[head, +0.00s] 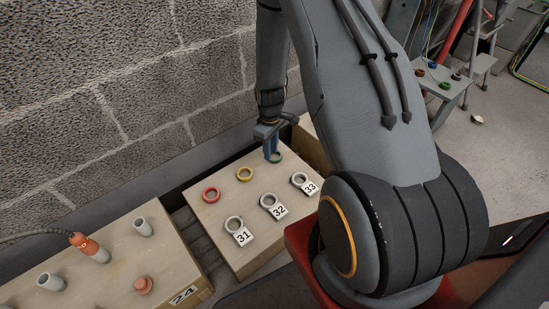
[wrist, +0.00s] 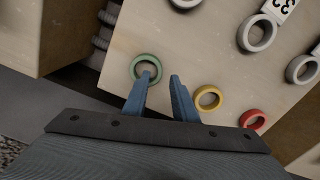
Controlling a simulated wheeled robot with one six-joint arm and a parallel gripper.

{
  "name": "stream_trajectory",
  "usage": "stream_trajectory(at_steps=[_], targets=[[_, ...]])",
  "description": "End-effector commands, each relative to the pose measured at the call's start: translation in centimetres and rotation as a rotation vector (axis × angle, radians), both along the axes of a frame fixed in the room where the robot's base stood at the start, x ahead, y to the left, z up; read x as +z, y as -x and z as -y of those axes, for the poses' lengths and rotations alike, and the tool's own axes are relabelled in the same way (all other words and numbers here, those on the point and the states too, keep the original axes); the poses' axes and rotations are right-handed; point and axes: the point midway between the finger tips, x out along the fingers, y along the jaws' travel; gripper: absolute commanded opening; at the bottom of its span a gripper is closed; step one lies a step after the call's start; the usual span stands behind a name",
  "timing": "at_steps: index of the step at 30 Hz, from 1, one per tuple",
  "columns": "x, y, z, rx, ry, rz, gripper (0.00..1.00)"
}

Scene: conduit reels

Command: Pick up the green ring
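The green ring (wrist: 137,62) lies flat on the pale wooden box top (wrist: 185,50), near its edge. My gripper (wrist: 161,77) is open, with a gap between its two blue fingers. In the wrist view the left fingertip overlaps the ring's hole and the right fingertip is just outside the ring. In the head view my gripper (head: 271,154) points down at the green ring (head: 281,157) and partly hides it. I cannot tell whether the fingers touch the ring or how far above the box top the tips are.
A yellow ring (head: 245,174) and a red ring (head: 211,194) lie in line with it. Grey rings with tags 31 (head: 234,224), 32 (head: 268,200) and 33 (head: 299,179) stand nearby. Another box (head: 120,265) holds grey stubs. A brick wall (head: 100,100) rises behind.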

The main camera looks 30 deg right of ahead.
Motion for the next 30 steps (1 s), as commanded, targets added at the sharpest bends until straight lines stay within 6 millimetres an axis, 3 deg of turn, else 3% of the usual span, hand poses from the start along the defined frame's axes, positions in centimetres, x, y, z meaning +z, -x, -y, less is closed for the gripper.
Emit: stream_trajectory(at_steps=[4, 8, 14, 19, 30], targets=[[-2.4, -0.3, 0.1, 0.0, 0.0, -0.002, 0.25], [-3.6, -0.2, 0.1, 0.0, 0.0, -0.002, 0.25], [-3.5, -0.2, 0.1, 0.0, 0.0, -0.001, 0.25], [-3.5, -0.2, 0.1, 0.0, 0.0, -0.001, 0.0], [-3.3, -0.2, 0.1, 0.0, 0.0, 0.0, 0.0]])
